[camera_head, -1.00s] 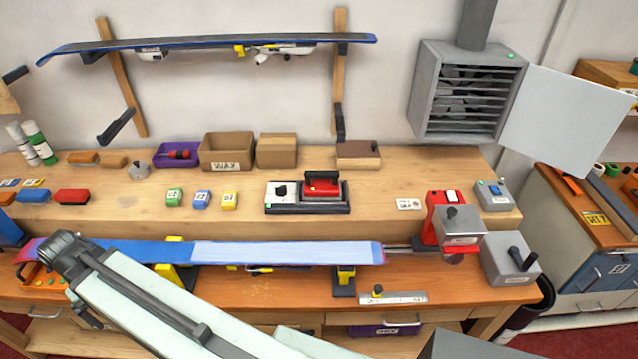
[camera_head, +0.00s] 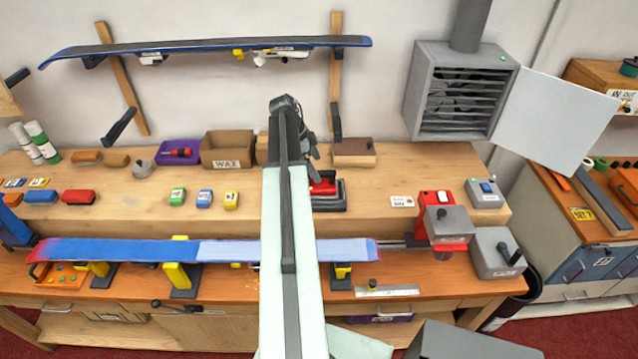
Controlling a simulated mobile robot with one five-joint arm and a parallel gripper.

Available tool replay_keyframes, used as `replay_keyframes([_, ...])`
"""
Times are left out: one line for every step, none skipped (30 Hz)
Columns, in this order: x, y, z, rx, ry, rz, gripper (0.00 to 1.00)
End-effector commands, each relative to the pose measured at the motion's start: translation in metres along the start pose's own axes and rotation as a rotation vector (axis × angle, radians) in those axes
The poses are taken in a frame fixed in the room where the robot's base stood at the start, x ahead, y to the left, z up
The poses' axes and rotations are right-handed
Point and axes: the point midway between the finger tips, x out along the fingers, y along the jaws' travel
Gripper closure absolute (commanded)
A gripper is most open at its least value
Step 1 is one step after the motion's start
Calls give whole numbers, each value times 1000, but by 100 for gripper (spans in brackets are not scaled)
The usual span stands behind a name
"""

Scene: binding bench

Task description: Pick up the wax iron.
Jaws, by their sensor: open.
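The wax iron (camera_head: 323,187) is red with a dark handle. It sits on its base (camera_head: 330,207) on the raised back shelf of the bench. My arm stands in front of it and hides its left side and the left part of the base. My gripper (camera_head: 313,153) is the dark end part just right of the top of my arm. In the picture it is just above the iron, and it appears apart from it. It is open and holds nothing; its fingertips are small and hard to make out.
A blue and white ski (camera_head: 130,250) lies across the front of the bench, partly behind my arm. Green, blue and yellow wax blocks (camera_head: 204,199) sit left of my arm.

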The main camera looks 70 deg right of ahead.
Motion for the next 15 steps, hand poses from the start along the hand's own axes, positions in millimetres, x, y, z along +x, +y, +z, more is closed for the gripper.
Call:
replay_keyframes([12,0,3,0,0,0,4])
replay_keyframes([16,0,3,0,0,0,4])
replay_keyframes([21,0,3,0,0,0,4])
replay_keyframes([23,0,3,-1,0,0,4])
replay_keyframes([24,0,3,-1,0,-1,4])
replay_keyframes([23,0,2,-1,-1,-1,4])
replay_keyframes([22,0,2,-2,-1,-1,4])
replay_keyframes([22,0,2,-2,-1,-1,4])
replay_keyframes([25,1,3,-2,-1,-1,4])
replay_keyframes([28,1,4,-2,-1,-1,4])
replay_keyframes([32,2,4,-2,-1,-1,4])
replay_keyframes([38,2,6,-3,-1,-1,4])
replay_keyframes([44,3,6,-3,-1,-1,4])
replay_keyframes([49,4,7,-3,-1,-1,4])
replay_keyframes([57,5,9,-3,-1,-1,4])
